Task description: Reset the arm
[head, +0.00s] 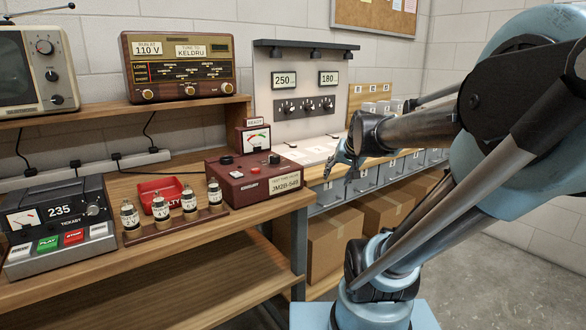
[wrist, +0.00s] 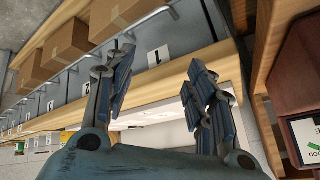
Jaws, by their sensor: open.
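My gripper (head: 340,170) hangs past the right end of the wooden bench, in front of the grey drawers, at the end of my blue and black arm. It also shows in the wrist view (wrist: 160,68), where its fingers stand apart with nothing between them. The arm reaches in from the right of the head view and bends back at a raised elbow. The gripper looks close to the tube tester (head: 255,185), a dark red box on the bench's right end. I cannot tell the exact gap.
The bench holds a rack of several tubes (head: 176,224), a red tray (head: 160,186) and a tape deck (head: 60,226). A radio (head: 178,66) and a television (head: 33,68) sit on the shelf above. Cardboard boxes (head: 335,240) stand below the drawers. Open floor (head: 500,270) lies at right.

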